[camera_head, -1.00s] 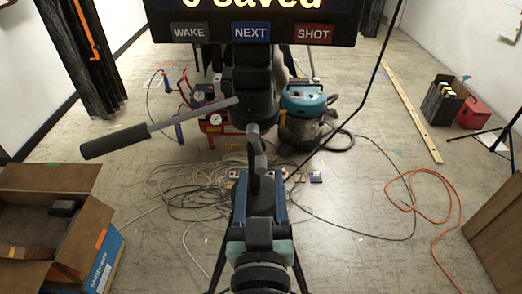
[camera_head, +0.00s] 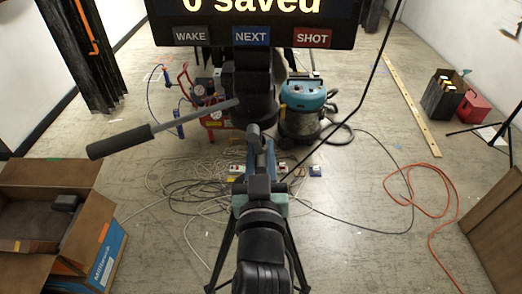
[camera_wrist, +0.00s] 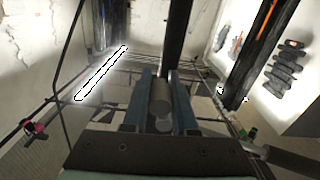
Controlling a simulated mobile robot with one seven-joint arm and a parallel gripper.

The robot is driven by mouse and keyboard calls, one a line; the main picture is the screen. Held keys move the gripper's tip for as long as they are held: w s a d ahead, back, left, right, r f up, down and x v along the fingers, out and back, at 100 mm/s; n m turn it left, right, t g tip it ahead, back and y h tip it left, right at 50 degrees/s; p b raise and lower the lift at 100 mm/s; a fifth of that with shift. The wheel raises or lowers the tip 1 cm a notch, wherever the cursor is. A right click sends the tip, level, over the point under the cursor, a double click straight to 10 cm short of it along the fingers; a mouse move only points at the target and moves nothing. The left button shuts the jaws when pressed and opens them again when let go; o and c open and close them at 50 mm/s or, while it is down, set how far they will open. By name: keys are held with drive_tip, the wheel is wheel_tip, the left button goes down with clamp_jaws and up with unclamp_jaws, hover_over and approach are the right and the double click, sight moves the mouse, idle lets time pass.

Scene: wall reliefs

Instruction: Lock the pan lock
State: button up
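The pan lock seems to be the dark upright lever or knob on the black tripod head (camera_head: 252,95); in the head view its lower part is hidden by my gripper. My gripper (camera_head: 259,150) points away from the camera at the front of the head's lower part. In the wrist view a grey round-ended cylinder (camera_wrist: 160,101), probably the pan lock's handle, lies between the two blue fingers of my gripper (camera_wrist: 165,85). The fingers flank it closely; whether they press on it I cannot tell. A pan handle (camera_head: 122,140) with a dark grip sticks out to the left.
A screen (camera_head: 250,22) hangs above the head. An open cardboard box (camera_head: 28,172) stands at the left. Behind are a teal vacuum (camera_head: 304,97) and a red compressor. Loose cables and an orange cord (camera_head: 440,172) lie on the floor. A brown panel stands at the right.

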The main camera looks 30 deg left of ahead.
clamp_jaws()
drive_tip(key=shift+s+a+f+m+p, duration=0.1)
drive_tip(key=shift+s+a+m+p, duration=0.2)
drive_tip(key=shift+m, duration=0.5)
drive_tip(key=shift+s+a+m+p, duration=0.1)
drive_tip(key=shift+a+m+p, duration=0.3)
drive_tip(key=shift+m, duration=0.4)
drive_tip(key=shift+d, duration=0.1)
drive_tip(key=o, duration=0.5)
unclamp_jaws()
drive_tip(key=shift+o, duration=0.2)
